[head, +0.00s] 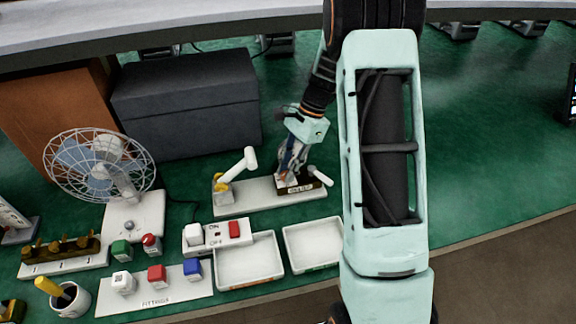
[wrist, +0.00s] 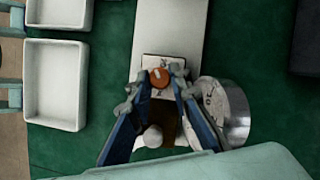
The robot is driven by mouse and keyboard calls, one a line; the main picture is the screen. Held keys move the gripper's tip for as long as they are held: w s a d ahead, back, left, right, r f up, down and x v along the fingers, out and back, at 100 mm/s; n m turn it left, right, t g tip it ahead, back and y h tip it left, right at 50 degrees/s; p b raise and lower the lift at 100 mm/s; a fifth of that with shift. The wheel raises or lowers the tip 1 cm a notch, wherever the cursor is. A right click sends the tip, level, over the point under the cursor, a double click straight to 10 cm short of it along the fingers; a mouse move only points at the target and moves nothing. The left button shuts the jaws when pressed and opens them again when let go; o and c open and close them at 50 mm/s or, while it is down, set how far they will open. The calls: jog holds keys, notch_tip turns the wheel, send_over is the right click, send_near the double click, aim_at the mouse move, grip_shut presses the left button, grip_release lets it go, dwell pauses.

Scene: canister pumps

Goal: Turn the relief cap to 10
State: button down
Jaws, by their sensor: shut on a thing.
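The relief cap (wrist: 160,77) is a small round orange-red cap on a pale square plate in the wrist view. My gripper (wrist: 163,76) is shut on it, with a fingertip at each side. The scale around the cap is too small to read. In the head view my gripper (head: 288,178) reaches down onto the dark brown pump body (head: 298,189) at the right end of a white base plate (head: 250,200). The cap is hidden there.
A round pale gauge (wrist: 228,110) stands close right of my fingers in the wrist view. A white lever (head: 320,176) sticks out beside the pump. A second pump with a white lever (head: 238,167) stands left. White trays (head: 248,286) lie in front; a grey box (head: 185,100) is behind.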

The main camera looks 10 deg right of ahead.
jog(key=n+g, duration=0.1)
jog(key=n, duration=0.1)
jog(key=n+h+p, duration=0.1)
jog(key=n, duration=0.2)
jog(key=shift+w+a+n+g, duration=0.1)
jog(key=shift+w+n+g, duration=0.1)
jog(key=shift+n+g, duration=0.15)
jog(key=n+h, duration=0.1)
jog(key=n, duration=0.1)
jog(key=n+g+h+p, duration=0.1)
jog(key=n, duration=0.2)
jog(key=shift+a+n, duration=0.15)
jog(key=shift+n, duration=0.2)
jog(key=c, duration=1.8)
grip_release()
jog(key=shift+o, duration=0.2)
